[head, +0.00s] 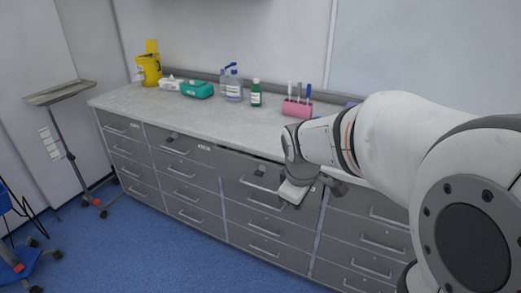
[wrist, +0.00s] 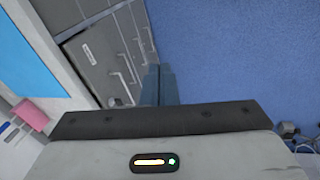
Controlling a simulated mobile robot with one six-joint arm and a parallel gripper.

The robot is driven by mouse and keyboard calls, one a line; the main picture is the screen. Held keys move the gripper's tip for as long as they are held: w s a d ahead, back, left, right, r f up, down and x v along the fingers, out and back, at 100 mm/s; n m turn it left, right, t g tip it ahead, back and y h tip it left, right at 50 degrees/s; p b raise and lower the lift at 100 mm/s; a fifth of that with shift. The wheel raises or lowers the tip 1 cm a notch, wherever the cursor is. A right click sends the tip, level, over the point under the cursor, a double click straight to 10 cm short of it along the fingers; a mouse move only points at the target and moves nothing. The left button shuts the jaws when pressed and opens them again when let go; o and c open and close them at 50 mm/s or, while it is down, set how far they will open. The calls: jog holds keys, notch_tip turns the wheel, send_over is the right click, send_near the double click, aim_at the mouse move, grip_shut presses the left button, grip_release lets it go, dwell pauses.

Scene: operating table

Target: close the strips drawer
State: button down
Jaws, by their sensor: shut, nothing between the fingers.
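A grey drawer (head: 250,178) in the top row of the cabinet, third column from the left, stands a little out from the cabinet, with a dark gap along its top edge. I take it for the strips drawer, but its label is too small to read. In the wrist view a labelled drawer front (wrist: 92,62) shows at the upper left. My gripper (head: 296,203) is at the right end of the open drawer's front. Its fingers (wrist: 158,84) are together and empty. I cannot tell whether they touch the drawer.
The worktop (head: 160,106) carries a yellow bin (head: 150,70), a teal pack (head: 197,90), bottles and a pink holder (head: 297,108) with pens. The other drawers look shut. A tray stand (head: 60,93) is at the left. The blue floor (head: 150,250) in front is clear.

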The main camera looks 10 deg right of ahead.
jog(key=w+d+f+n+h, duration=0.1)
jog(key=w+f+n, duration=0.7)
jog(key=w+n, duration=0.3)
jog(key=w+d+f+n, duration=0.2)
jog(key=w+f+n, duration=0.55)
jog(key=w, duration=0.55)
jog(key=w+d+f+p, duration=0.1)
jog(key=w+d+f, duration=0.1)
jog(key=w+f, duration=0.1)
jog(key=w+d+f+n+p, duration=0.1)
jog(key=w+d+f, duration=0.1)
jog(key=f, duration=0.4)
jog(key=shift+w+d+t, duration=0.15)
jog(key=shift+w+t, duration=0.25)
jog(key=shift+w, duration=0.3)
jog(key=shift+r, duration=0.1)
